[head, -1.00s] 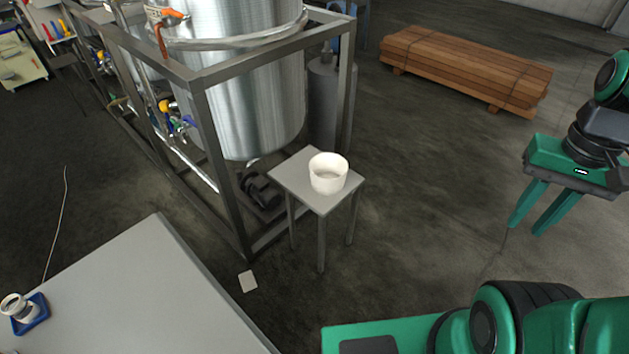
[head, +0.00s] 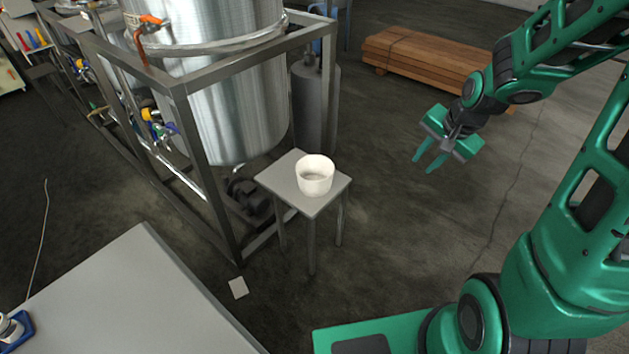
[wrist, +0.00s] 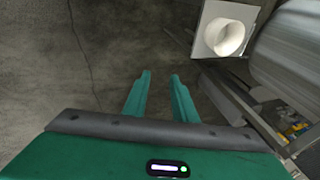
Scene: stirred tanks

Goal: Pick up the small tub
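The small tub (head: 315,177) is white, round and open at the top. It stands upright on a small grey square stand (head: 281,181) beside the tank frame. In the wrist view the tub (wrist: 224,38) shows at the upper right, seen from above. My gripper (head: 423,165) is in the air to the right of the tub and apart from it. In the wrist view its two green fingers (wrist: 158,77) are parted with nothing between them, only floor beyond.
A metal frame (head: 205,85) around a steel tank (head: 235,90) stands close left of the stand. A grey table (head: 140,295) is at the lower left. Stacked timber (head: 425,58) lies at the back. The floor between the stand and my arm is clear.

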